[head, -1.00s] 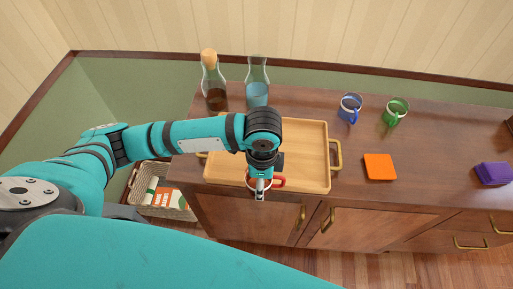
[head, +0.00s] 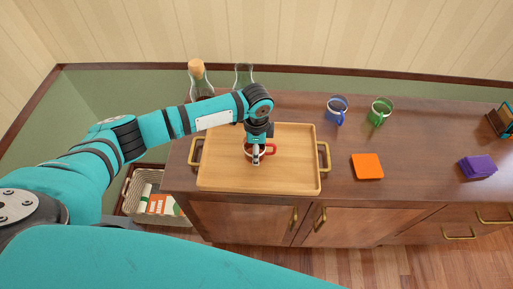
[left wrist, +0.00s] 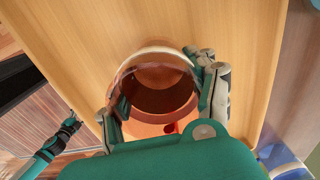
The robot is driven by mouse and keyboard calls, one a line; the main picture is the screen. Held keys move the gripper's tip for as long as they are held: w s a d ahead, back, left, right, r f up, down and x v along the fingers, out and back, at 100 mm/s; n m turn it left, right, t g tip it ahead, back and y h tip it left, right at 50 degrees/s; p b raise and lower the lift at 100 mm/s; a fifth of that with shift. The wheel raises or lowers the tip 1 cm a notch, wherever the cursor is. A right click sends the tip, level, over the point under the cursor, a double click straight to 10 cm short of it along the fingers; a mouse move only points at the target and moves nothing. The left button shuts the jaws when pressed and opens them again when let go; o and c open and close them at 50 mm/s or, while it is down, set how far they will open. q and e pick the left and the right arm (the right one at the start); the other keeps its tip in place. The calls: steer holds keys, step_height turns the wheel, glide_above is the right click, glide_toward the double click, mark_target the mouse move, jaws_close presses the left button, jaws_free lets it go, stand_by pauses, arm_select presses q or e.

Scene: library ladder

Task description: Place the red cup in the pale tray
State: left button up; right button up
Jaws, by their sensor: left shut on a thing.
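The red cup (head: 271,149) is over the middle of the pale wooden tray (head: 215,179) in the head view. My left gripper (head: 255,157) is shut on it and hides much of it. In the left wrist view, the cup (left wrist: 158,96) is between the fingers of my left gripper (left wrist: 165,105), its round mouth facing the camera, with tray wood (left wrist: 75,45) around it. I cannot tell whether its base touches the tray. My right gripper (left wrist: 68,130) shows small at the left of the wrist view; its jaws are too small to read.
Two glass bottles, one corked (head: 197,75) and one open (head: 243,75), stand behind the tray. A blue mug (head: 337,107), a green mug (head: 381,110), an orange square (head: 367,167) and a purple block (head: 477,166) are to its right. A basket (head: 150,205) is on the floor.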

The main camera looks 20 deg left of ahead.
arm_select(q)
steer(key=shift+f, duration=0.2)
steer(key=o, duration=1.3)
steer(key=shift+r, duration=0.1)
step_height(320, 180, up, 12)
steer(key=b, duration=0.1)
steer(key=shift+b, duration=0.4)
